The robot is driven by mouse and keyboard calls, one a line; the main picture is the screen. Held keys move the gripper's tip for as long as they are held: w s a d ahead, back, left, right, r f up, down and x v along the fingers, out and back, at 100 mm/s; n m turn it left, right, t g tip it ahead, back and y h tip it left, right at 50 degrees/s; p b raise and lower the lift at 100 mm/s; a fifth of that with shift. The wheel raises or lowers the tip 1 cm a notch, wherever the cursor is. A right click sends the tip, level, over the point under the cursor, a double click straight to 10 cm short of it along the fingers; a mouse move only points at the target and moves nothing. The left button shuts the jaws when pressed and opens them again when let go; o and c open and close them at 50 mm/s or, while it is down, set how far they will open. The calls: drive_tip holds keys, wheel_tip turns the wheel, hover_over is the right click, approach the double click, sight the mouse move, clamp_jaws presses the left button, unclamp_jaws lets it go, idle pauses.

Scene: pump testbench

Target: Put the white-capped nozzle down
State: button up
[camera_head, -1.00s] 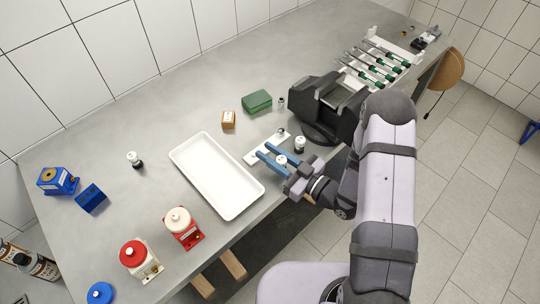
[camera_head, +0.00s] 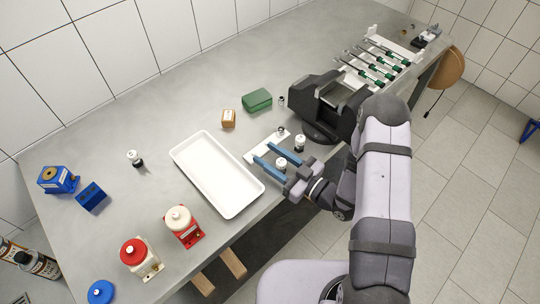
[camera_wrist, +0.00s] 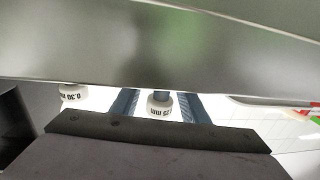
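A white-capped nozzle (camera_head: 281,163) stands upright between the two blue fingers of my gripper (camera_head: 262,154), near the bench's front edge. In the wrist view its white cap (camera_wrist: 160,106) reads "25 mm", its first characters hard to read. A gap shows on each side between the cap and the fingers (camera_wrist: 158,104), so my gripper is open around it. The nozzle's base is hidden, so its contact with the bench cannot be seen directly. A second white-capped nozzle (camera_head: 300,142) stands just right; its cap (camera_wrist: 73,92) reads "0.30" in the wrist view.
A white plate (camera_head: 253,156) with a small fitting lies just beyond the fingers. A white tray (camera_head: 190,167) is to the left. A black device (camera_head: 318,100) stands close on the right. Another nozzle (camera_head: 135,158) stands far left.

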sight(281, 167)
drive_tip(key=shift+s+d+f, duration=0.1)
drive_tip(key=shift+s+d, duration=0.15)
drive_tip(key=shift+d, duration=0.25)
drive_tip(key=b+v, duration=0.1)
drive_tip(key=v, duration=0.2)
drive_tip(key=b+v, duration=0.2)
drive_tip(key=v, duration=0.1)
drive_tip(key=shift+r, duration=0.25)
drive_tip(key=shift+o, duration=0.6)
drive_tip(key=shift+s+d, duration=0.1)
drive_tip(key=shift+r, duration=0.1)
